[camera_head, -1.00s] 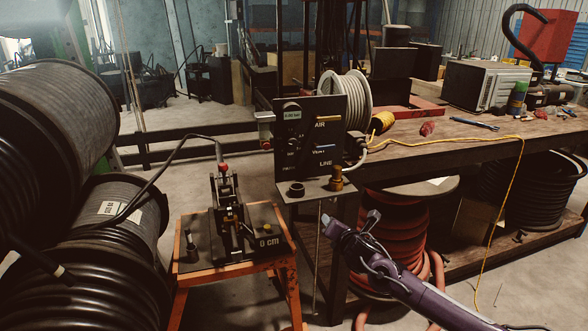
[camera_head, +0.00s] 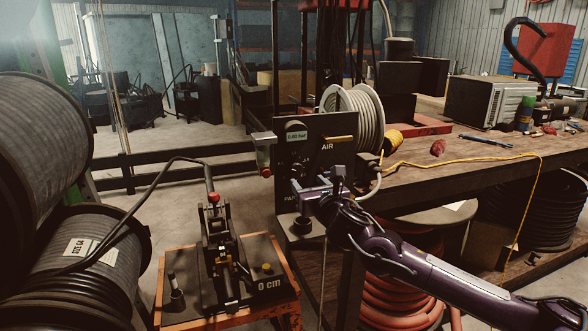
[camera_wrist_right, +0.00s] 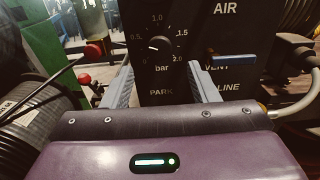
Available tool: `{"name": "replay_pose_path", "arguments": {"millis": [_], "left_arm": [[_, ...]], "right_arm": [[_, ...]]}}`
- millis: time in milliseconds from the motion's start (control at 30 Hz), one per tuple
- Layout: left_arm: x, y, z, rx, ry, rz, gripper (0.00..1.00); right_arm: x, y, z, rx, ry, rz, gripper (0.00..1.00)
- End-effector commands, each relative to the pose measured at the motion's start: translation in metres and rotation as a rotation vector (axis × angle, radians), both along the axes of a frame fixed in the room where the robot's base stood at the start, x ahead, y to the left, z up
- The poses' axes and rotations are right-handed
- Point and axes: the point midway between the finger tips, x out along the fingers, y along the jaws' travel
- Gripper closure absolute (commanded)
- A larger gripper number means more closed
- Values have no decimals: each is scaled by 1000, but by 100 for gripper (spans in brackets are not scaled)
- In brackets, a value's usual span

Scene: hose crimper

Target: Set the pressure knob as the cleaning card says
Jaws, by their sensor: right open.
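The pressure knob (camera_wrist_right: 160,46) is a black dial on the dark panel (camera_wrist_right: 229,40), with a scale marked 0.5 to 2.0 bar around it. A small white mark on the knob seems to point left, below the 0.5. My right gripper (camera_wrist_right: 162,86) is open, its two grey fingers pointing at the panel, one each side below the knob, with nothing between them. In the head view my right gripper (camera_head: 306,188) is at the panel's lower front and hides part of it. The panel's display (camera_head: 296,136) seems to read 0.00 bar. I cannot make out a cleaning card. My left gripper is out of view.
A crimper (camera_head: 220,252) stands on an orange stand at lower left. The workbench (camera_head: 440,172) is to the right, hose reels (camera_head: 70,262) to the left.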

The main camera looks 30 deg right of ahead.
Motion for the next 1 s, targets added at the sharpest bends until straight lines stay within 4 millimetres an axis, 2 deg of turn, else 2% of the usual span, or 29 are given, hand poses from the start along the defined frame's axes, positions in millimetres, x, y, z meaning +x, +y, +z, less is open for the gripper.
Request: {"name": "replay_pose_path", "arguments": {"millis": [367, 533, 700, 933, 1000], "left_arm": [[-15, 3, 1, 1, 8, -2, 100], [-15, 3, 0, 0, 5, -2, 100], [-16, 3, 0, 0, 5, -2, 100], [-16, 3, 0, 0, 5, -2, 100], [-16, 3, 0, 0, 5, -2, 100]], "right_arm": [[48, -11, 2, 8, -3, -1, 46], [66, -16, 0, 4, -1, -1, 46], [73, -17, 0, 3, -1, 1, 46], [74, -17, -1, 2, 1, 1, 46], [74, -17, -1, 2, 1, 1, 55]]}}
